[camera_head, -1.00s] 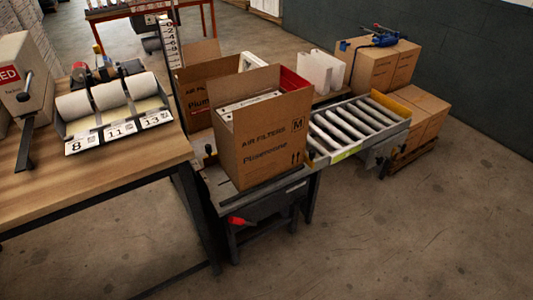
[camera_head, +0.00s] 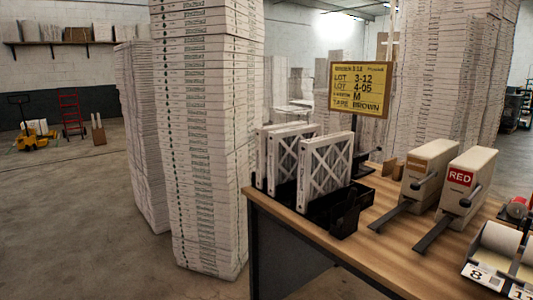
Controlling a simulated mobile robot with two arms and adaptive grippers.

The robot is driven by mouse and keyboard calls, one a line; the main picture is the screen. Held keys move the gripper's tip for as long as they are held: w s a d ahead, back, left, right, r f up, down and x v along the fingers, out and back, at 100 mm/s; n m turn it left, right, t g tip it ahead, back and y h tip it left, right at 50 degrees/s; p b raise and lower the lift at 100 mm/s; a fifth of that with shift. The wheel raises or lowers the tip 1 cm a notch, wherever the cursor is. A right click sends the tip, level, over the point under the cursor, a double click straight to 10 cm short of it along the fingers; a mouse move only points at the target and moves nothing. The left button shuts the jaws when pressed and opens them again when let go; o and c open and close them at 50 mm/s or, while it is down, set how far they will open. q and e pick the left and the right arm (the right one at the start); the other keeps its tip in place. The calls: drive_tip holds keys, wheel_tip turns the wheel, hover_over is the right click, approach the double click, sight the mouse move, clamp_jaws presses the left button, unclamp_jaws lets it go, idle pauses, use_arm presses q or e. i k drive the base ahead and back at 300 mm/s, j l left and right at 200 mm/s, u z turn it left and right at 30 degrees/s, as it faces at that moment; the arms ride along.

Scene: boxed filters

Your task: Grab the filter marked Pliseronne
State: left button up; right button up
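Several white pleated filters (camera_head: 326,167) with X-shaped frames stand upright in a black rack on the wooden table. Tall stacks of flat white filters (camera_head: 208,130) stand on the floor left of the table, with green print on their edges. More stacks (camera_head: 450,75) stand behind the table. The print is too small to read, so I cannot tell which filter is marked Pliseronne. Neither of my grippers is in view.
The wooden table (camera_head: 400,236) holds two tape dispensers (camera_head: 467,186), a label roll holder (camera_head: 497,250) and a yellow sign (camera_head: 359,89). A yellow pallet jack (camera_head: 38,138) and a red cart (camera_head: 71,116) stand far left.

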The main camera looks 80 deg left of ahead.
sight(282, 144)
drive_tip(key=j+u, duration=0.2)
drive_tip(key=u, duration=1.4)
drive_tip(key=i+j, duration=0.1)
drive_tip(key=j, duration=0.25)
drive_tip(key=i+j+u, duration=0.1)
drive_tip(key=j, duration=0.25)
drive_tip(key=i+j, duration=0.15)
drive_tip(key=j, duration=0.2)
drive_tip(key=i+j+u, duration=0.1)
drive_tip(key=j, duration=0.25)
drive_tip(key=i, duration=0.05)
